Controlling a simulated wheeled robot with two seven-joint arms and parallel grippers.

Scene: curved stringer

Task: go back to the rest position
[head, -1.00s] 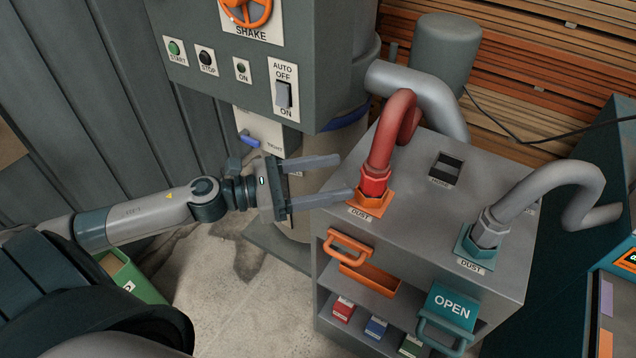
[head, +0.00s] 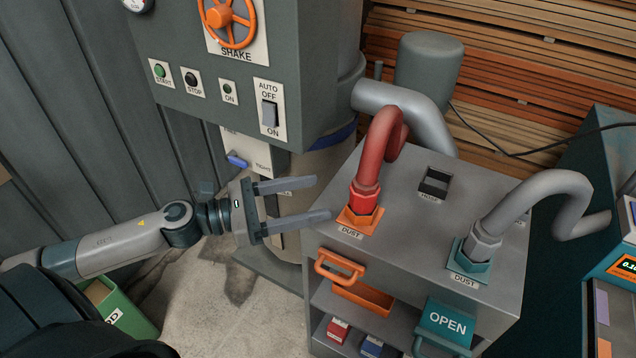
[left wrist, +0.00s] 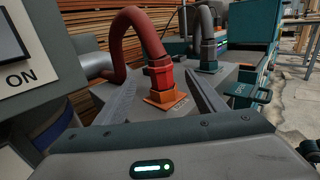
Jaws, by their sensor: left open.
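My left gripper (head: 305,202) is open and empty. Its two fingers point right, toward the red hose (head: 380,155) on the grey cabinet (head: 420,215), with a gap visible between them. In the left wrist view the red hose (left wrist: 150,45) and its orange square base (left wrist: 165,98) stand ahead, between the fingers (left wrist: 160,100) in the picture, and the fingers do not grip it. My left arm (head: 125,245) reaches in from the left. My right gripper is not in view.
A machine panel (head: 240,115) with buttons, a switch and an orange wheel (head: 228,18) stands behind the gripper. A grey hose (head: 525,205) is on the cabinet's right. A green bin (head: 125,315) stands low at left. Bare floor (head: 225,300) lies below the gripper.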

